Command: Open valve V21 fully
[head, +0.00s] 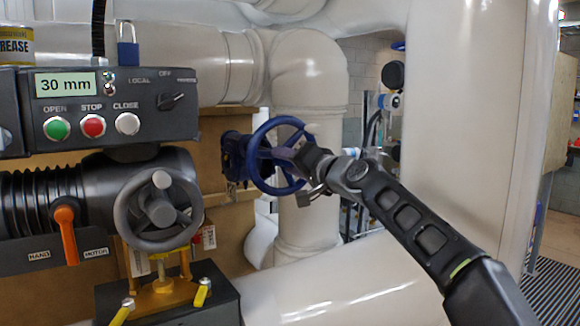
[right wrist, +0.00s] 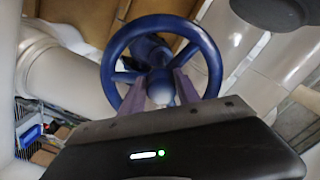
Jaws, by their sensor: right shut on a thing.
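A blue handwheel (head: 277,187) stands on a blue valve body (head: 233,157) in the middle of the head view. My right gripper (head: 292,156) reaches it from the right and is shut on its hub area. The right wrist view shows the blue handwheel (right wrist: 118,48) ahead, with the two fingers of the right gripper (right wrist: 160,88) at either side of the hub. The exact contact is partly hidden. A grey handwheel (head: 130,214) sits on a dark actuator at the left. I cannot read a V21 tag on either. My left gripper is not in view.
A control box (head: 100,107) reads 30 mm, with OPEN, STOP and CLOSE buttons and a blue padlock (head: 127,48) above. An orange lever (head: 66,232) stands between HAND and MOTOR labels. Large white pipes (head: 470,120) stand behind and right of my right arm; another pipe (head: 330,285) runs below.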

